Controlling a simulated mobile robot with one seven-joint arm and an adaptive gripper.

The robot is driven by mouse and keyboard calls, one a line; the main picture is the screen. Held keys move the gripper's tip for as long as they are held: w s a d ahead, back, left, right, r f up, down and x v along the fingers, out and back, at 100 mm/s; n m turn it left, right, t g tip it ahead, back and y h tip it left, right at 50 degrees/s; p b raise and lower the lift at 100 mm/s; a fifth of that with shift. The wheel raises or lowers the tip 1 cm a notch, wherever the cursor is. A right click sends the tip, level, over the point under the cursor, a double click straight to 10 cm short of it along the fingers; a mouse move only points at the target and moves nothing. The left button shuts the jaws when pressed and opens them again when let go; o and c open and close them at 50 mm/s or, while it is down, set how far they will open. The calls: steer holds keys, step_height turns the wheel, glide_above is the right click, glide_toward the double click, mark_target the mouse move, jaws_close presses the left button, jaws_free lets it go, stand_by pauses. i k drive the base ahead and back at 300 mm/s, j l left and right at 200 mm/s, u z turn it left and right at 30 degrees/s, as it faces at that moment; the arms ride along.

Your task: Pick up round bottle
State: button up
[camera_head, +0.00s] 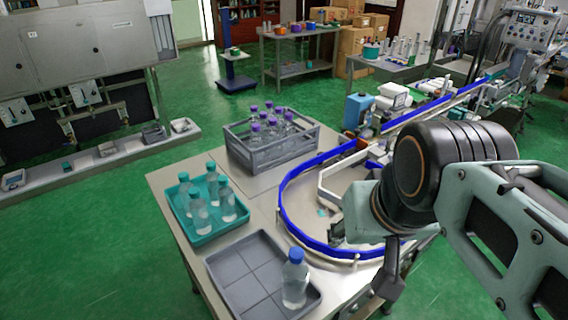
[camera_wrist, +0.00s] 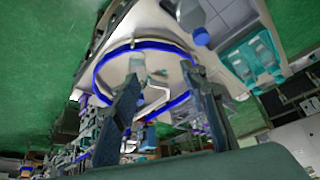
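A clear round bottle with a blue cap (camera_head: 295,279) stands upright at the right end of the grey divided tray; its blue cap also shows in the wrist view (camera_wrist: 201,37). Clear bottles with teal caps (camera_head: 197,209) stand in the teal tray. Clear bottles with purple caps (camera_head: 272,131) stand in the grey crate. Which of these the task calls round, I cannot tell. My gripper (camera_wrist: 162,77) is open, fingers spread, over the round turntable. A small pale object (camera_wrist: 138,66) shows beyond the left fingertip, too blurred to name. No bottle is between the fingers.
The grey tray (camera_head: 237,270) is mostly empty. The teal tray (camera_head: 203,238) and the crate (camera_head: 262,161) line the table's left side. A raised blue rail (camera_head: 285,205) rings the turntable and runs along the conveyor to the back right. Green floor lies left of the table.

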mark_target(296, 272)
steer(key=u, duration=2.4)
steer(key=k+l+u, duration=0.45)
steer(key=k+l, duration=0.45)
steer(key=k+u, duration=0.2)
steer(key=u, duration=0.15)
steer(key=k+l+z, duration=0.2)
steer(key=z, duration=0.15)
